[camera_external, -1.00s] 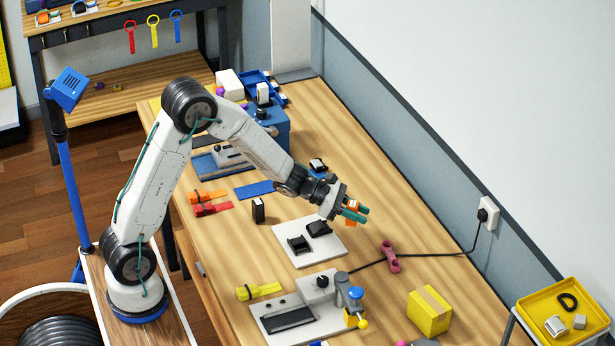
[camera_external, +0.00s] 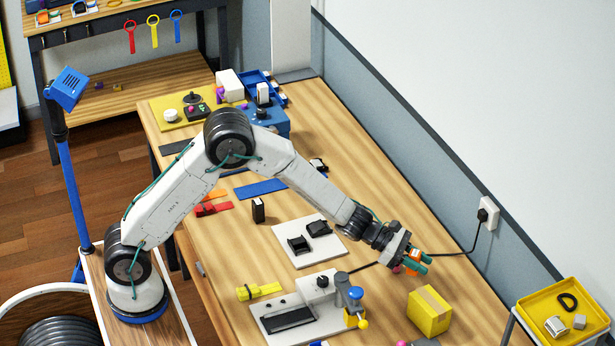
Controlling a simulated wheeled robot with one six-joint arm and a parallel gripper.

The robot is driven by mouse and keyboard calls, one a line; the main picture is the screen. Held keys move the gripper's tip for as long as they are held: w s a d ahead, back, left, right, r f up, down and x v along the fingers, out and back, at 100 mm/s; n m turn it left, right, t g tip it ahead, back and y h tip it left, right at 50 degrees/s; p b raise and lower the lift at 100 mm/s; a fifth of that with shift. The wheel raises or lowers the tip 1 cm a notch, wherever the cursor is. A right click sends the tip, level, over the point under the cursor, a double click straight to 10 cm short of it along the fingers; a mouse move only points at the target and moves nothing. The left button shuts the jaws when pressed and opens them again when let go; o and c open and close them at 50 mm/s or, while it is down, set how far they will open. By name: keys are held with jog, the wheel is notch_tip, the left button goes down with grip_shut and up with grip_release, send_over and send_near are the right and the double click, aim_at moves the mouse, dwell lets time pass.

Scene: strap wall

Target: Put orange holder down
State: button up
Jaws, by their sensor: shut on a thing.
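The orange holder (camera_external: 414,267) is a small orange piece, partly hidden between the teal fingers of my gripper (camera_external: 420,263). My gripper is shut on it. It hangs over the right part of the wooden table (camera_external: 330,130), behind the yellow box (camera_external: 429,310) in the picture. I cannot tell how high above the table the holder is. The pink link-shaped piece seen earlier is mostly hidden behind my gripper.
A white plate (camera_external: 327,256) with black parts is left of my gripper. A grey fixture (camera_external: 285,318) with a blue-topped post stands in front. A black cable runs to the wall socket (camera_external: 488,213). A yellow tray (camera_external: 585,292) is at the right.

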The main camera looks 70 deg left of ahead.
jog(key=shift+f, duration=2.8)
jog(key=shift+f, duration=0.15)
jog(key=o, duration=1)
jog(key=shift+o, duration=0.2)
